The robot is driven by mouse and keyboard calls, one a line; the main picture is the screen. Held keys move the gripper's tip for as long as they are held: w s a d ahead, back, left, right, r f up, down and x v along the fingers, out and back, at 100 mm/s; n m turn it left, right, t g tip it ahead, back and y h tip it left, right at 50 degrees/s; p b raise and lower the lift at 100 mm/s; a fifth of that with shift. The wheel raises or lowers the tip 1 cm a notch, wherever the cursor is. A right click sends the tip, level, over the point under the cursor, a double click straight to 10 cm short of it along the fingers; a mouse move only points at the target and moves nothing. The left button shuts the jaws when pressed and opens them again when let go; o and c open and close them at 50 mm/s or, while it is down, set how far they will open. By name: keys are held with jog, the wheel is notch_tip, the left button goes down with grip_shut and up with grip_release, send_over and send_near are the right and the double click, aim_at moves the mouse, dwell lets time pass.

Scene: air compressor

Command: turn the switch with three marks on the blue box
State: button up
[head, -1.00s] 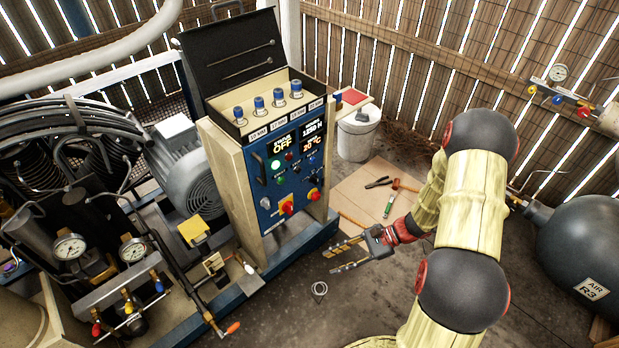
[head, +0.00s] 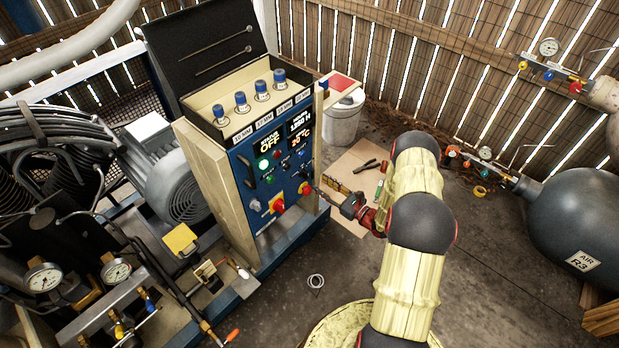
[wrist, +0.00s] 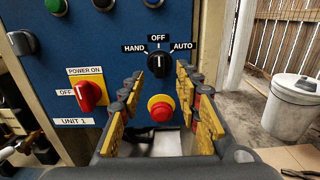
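The blue box (head: 262,178) stands left of my gripper in the head view. Its three-mark switch is a black knob (wrist: 158,65) labelled HAND, OFF and AUTO, with its white line upright toward OFF. The switch also shows small in the head view (head: 304,173). My gripper (wrist: 160,90) is open and empty, facing the panel. Its yellow fingers stand apart, left and right of a red button on a yellow ring (wrist: 161,109), with the knob above, between the finger tips in the picture. I cannot tell whether a finger touches the panel.
A red and yellow POWER ON switch (wrist: 88,95) sits left of the fingers. A grey knob (wrist: 22,43) is farther left. A white bucket (wrist: 294,105) stands on the floor at right. The compressor (head: 180,175) stands left of the box.

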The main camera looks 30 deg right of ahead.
aim_at(308, 176)
jog(key=b+x, duration=0.1)
jog(key=x, duration=0.5)
jog(key=shift+b, duration=0.35)
jog(key=shift+c, duration=1.1)
grip_shut()
